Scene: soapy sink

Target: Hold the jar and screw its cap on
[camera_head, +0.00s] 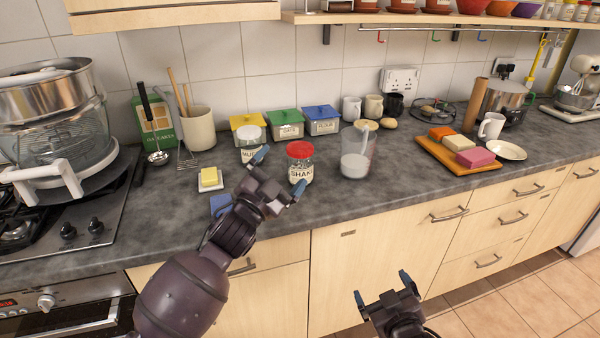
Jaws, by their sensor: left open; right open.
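A clear jar (300,174) with a label stands upright on the grey counter near its front edge. A red cap (300,150) sits on top of its mouth; I cannot tell whether it is threaded on. My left gripper (279,173) is open just left of the jar, its fingertips pointing toward it. The jar does not look gripped, and contact is unclear. My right gripper (384,292) is open and empty, low in front of the cabinet doors, right of and below the jar.
A glass measuring jug (356,158) stands close right of the jar. A white-lidded jar (251,142) stands behind my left gripper, with colour-lidded tins (285,124) further back. Butter on a dish (209,178) and a blue item (221,205) lie to the left.

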